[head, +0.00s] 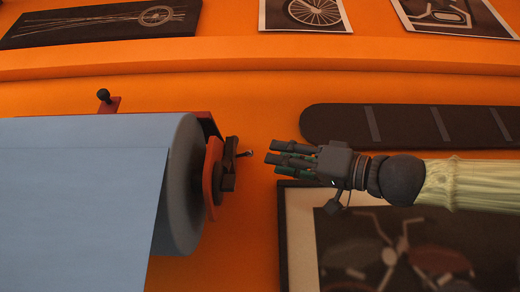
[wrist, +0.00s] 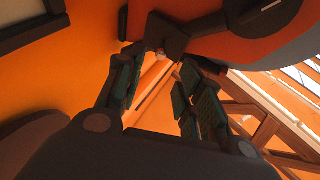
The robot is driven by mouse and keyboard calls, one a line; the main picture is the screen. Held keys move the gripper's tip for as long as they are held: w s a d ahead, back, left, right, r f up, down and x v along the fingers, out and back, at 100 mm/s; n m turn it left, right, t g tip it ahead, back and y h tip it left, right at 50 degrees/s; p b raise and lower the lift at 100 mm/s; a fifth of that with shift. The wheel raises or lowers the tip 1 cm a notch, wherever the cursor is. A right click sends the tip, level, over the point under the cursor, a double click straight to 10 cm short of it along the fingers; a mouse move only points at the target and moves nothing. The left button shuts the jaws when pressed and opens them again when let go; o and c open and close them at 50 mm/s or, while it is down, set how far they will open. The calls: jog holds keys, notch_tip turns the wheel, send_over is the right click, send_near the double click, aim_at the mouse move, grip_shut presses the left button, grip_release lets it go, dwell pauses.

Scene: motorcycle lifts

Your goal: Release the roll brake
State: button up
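A wide blue roll (head: 90,190) hangs at the left of the head view, with a red end plate (head: 212,170) at its right end. The roll brake (head: 230,168) is a dark block with a small lever on that end, a short light-tipped pin sticking out to the right. My gripper (head: 272,152) points left at the brake, with a small gap between them. In the wrist view my gripper (wrist: 158,75) has its two green-padded fingers apart, with nothing held. The dark brake piece (wrist: 166,36) shows just beyond the fingertips, before the red plate (wrist: 215,45).
A black ball-topped knob (head: 103,95) stands on a red bracket above the roll. A dark long panel (head: 410,126) and a framed motorcycle picture (head: 390,250) are on the orange wall behind my arm. More pictures hang above. A brown wooden frame (wrist: 265,125) shows in the wrist view.

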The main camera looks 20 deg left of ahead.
aim_at(253, 154)
jog(key=p+x, duration=0.2)
jog(key=x, duration=0.4)
jog(key=shift+a, duration=0.3)
